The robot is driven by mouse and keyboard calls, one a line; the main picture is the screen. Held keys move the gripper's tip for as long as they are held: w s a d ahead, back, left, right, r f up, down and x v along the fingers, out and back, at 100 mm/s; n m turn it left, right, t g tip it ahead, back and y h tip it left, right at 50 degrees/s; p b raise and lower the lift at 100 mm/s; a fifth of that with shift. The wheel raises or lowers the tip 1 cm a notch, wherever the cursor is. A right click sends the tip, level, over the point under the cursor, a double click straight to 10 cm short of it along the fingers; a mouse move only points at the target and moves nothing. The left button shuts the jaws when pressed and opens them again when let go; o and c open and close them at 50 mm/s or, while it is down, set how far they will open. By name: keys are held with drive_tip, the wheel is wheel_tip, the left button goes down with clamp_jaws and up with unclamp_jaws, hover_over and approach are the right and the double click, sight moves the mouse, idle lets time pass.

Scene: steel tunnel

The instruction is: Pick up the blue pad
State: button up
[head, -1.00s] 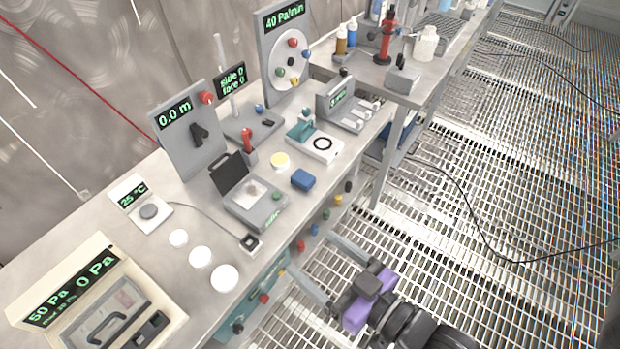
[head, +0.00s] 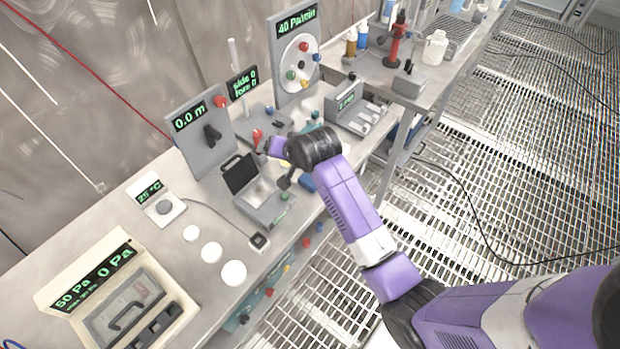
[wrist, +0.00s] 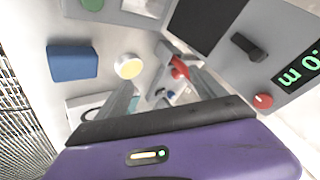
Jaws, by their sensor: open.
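The blue pad (wrist: 73,62) is a small block lying flat on the steel bench, seen whole at the left of the wrist view. In the head view only a part of the blue pad (head: 307,183) shows below my dark wrist. My gripper (wrist: 163,82) is open and empty in the wrist view, its two grey fingers apart over the bench. The pad lies to the left of both fingers and apart from them. In the head view my wrist hides most of the bench around the pad, and the fingers are not clear.
A pale yellow disc (wrist: 128,66) lies beside the pad, between it and the fingers. A grey box with a raised dark lid (head: 264,198) stands nearby. A 0.0 m panel (head: 200,135), a red-handled lever (wrist: 179,68) and a dial panel (head: 297,60) rise from the bench.

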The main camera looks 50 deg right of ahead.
drive_tip(key=d+m+g, duration=0.3)
drive_tip(key=m+g+y, duration=0.3)
drive_tip(key=g, duration=0.3)
hover_over(309, 179)
drive_tip(key=shift+w+a+r+p, duration=0.1)
drive_tip(key=shift+a+p, duration=0.2)
drive_tip(key=shift+p, duration=0.1)
drive_tip(key=shift+f, duration=0.3)
drive_tip(key=shift+s+d+f+p, duration=0.15)
drive_tip(key=shift+f+p, duration=0.2)
drive_tip(key=shift+f, duration=1.45)
drive_tip(key=shift+s+d+f+p, duration=0.1)
drive_tip(key=shift+f+p, duration=0.2)
drive_tip(key=shift+f, duration=1.45)
drive_tip(key=c, duration=1.6)
drive_tip(key=shift+o, duration=0.2)
drive_tip(key=shift+w+r, duration=0.1)
drive_tip(key=shift+r, duration=0.05)
